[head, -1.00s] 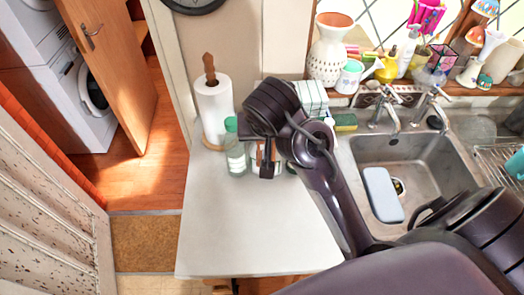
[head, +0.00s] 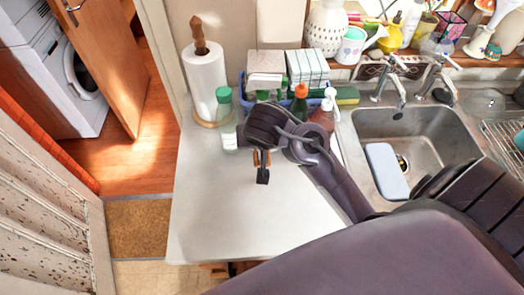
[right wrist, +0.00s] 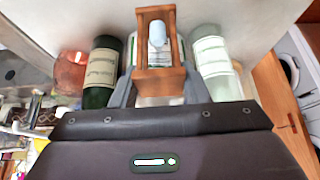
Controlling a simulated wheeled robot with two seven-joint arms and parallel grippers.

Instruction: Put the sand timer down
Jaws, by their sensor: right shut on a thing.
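The sand timer (right wrist: 148,72) has a brown wooden frame around a pale glass bulb. In the right wrist view it sits between the two grey fingers of my right gripper (right wrist: 157,90), which is shut on it. In the head view my right gripper (head: 262,172) is over the white countertop (head: 225,215), and only slivers of brown wood (head: 256,158) show beside its fingers. My arm hides most of the timer there. I cannot tell whether the timer touches the counter. My left gripper is in neither view.
A green-capped clear bottle (head: 226,120) stands close left of the gripper, by a paper towel roll (head: 205,85). Spray bottles (head: 300,103) and a blue tray (head: 243,90) are behind. The sink (head: 410,150) is right. The front of the counter is clear.

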